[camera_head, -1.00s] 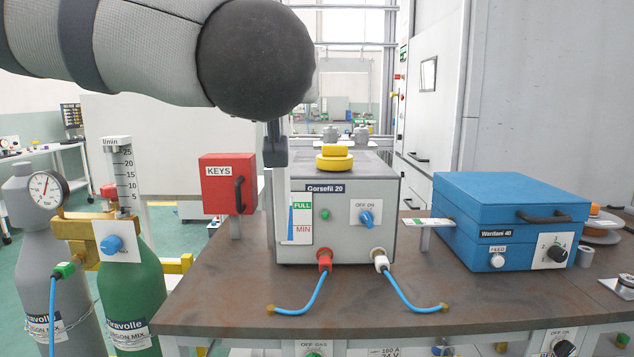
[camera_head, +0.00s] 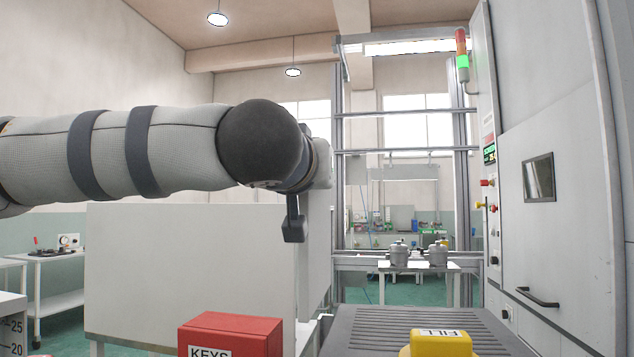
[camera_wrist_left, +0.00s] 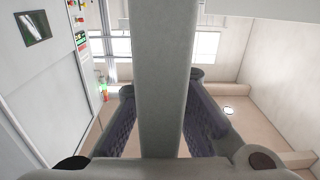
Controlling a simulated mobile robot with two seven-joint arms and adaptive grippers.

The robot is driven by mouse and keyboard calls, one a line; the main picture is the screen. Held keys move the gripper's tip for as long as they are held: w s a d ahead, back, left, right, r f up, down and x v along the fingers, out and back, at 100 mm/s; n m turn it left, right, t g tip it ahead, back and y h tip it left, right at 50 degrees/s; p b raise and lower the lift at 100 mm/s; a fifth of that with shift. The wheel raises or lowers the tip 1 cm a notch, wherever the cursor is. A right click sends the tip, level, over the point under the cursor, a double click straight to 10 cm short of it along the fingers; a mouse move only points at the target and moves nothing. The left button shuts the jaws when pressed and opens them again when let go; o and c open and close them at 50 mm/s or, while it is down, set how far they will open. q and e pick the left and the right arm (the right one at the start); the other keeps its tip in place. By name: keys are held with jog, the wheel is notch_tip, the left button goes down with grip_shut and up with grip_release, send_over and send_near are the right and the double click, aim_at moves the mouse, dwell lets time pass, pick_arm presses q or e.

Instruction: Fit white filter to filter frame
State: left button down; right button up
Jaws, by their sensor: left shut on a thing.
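The white filter (camera_wrist_left: 163,75) shows in the left wrist view as a long pale slab, seen edge-on between dark ridged fingers. My left gripper (camera_wrist_left: 160,95) is shut on it. In the head view my left arm comes in from the left, and the left gripper (camera_head: 297,215) is mostly hidden behind the wrist, with one dark finger part hanging below. The filter (camera_head: 317,250) is there a narrow, upright pale slab beside it, raised behind the red box. I cannot pick out the filter frame in either view. My right gripper is not in view.
A red KEYS box (camera_head: 230,337) and a grey machine top (camera_head: 400,325) with a yellow FILL cap (camera_head: 440,343) lie low in the head view. A tall grey cabinet (camera_head: 555,240) stands at the right. A white board (camera_head: 190,270) stands behind my arm.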

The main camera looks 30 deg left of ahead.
pick_arm(q)
jog(key=shift+s+d+r, duration=0.15)
jog(key=shift+s+r, duration=0.1)
jog(key=shift+s, duration=0.3)
jog(key=shift+w+f, duration=0.15)
jog(key=shift+f, duration=2.95)
